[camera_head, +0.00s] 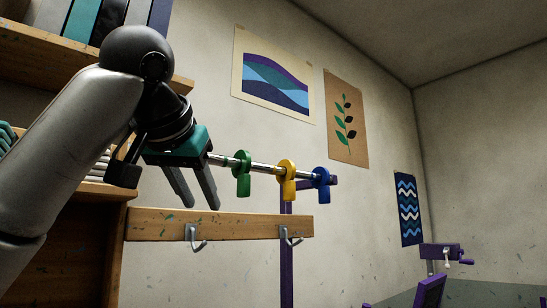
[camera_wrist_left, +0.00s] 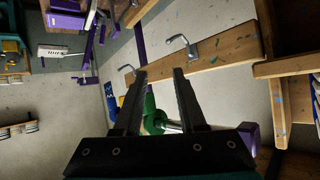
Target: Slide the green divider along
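The green divider (camera_head: 243,175) hangs from a metal rod (camera_head: 266,168) in the head view, nearest the left end of the visible rod. A yellow divider (camera_head: 287,180) and a blue divider (camera_head: 321,183) hang to its right. My left gripper (camera_head: 201,206) is open and empty, fingers pointing down, to the left of the green divider. In the left wrist view the green divider (camera_wrist_left: 152,112) shows partly between the two open fingers (camera_wrist_left: 160,74), its rest hidden by a finger. Whether they touch is unclear. My right gripper is not in view.
A wooden rail (camera_head: 260,224) with metal hooks runs just below the dividers. A purple post (camera_head: 287,255) stands behind it. Wooden shelves (camera_head: 50,62) are at the left, close to my arm. The space to the right of the blue divider looks clear.

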